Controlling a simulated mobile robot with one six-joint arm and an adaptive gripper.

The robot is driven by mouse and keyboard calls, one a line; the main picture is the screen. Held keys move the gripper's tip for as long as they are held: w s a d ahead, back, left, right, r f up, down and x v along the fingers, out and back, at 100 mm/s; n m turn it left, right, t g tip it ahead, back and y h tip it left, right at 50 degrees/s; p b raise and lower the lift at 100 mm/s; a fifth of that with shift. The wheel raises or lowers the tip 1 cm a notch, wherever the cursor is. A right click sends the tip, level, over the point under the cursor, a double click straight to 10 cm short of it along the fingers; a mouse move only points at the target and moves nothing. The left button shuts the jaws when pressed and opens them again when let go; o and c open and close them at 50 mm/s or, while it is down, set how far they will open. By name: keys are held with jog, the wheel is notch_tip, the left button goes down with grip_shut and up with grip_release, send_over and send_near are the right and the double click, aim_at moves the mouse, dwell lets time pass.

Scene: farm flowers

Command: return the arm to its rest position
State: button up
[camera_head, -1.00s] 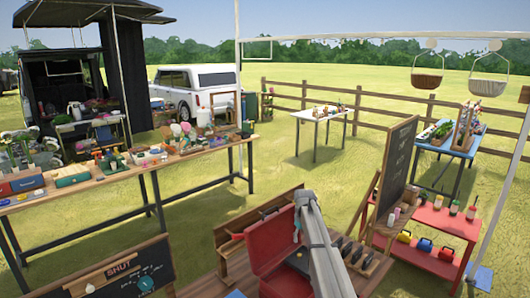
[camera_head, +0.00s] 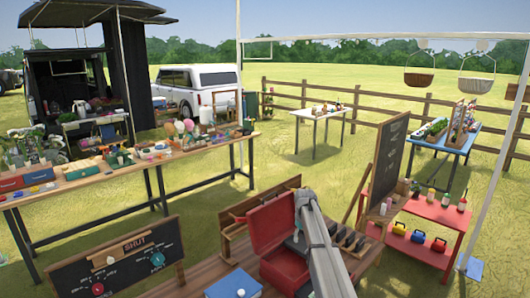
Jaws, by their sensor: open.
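My grey arm (camera_head: 322,245) rises from the bottom edge, right of centre. Its upper end stands in front of the right side of an open red toolbox (camera_head: 270,228). I see no gripper fingers or jaws in this view. Whether the arm touches the toolbox cannot be told. A small teal and dark item shows beside the arm at the toolbox, too small to identify.
The toolbox is on a wooden bench (camera_head: 205,275) with a blue box (camera_head: 233,284). A "SHUT" board (camera_head: 120,262) stands at left, a tall chalkboard (camera_head: 388,160) at right. A red shelf (camera_head: 425,212) is beyond. Open grass lies behind.

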jog(key=s+f+m+b, duration=0.1)
jog(key=s+f+b, duration=0.2)
jog(key=s, duration=1)
jog(key=s+d+f+m+b, duration=0.1)
jog(key=s+f+m+b, duration=0.1)
jog(key=s, duration=1.1)
jog(key=s+d+f+m+b, duration=0.1)
jog(key=s+f+b, duration=0.4)
jog(key=s, duration=0.9)
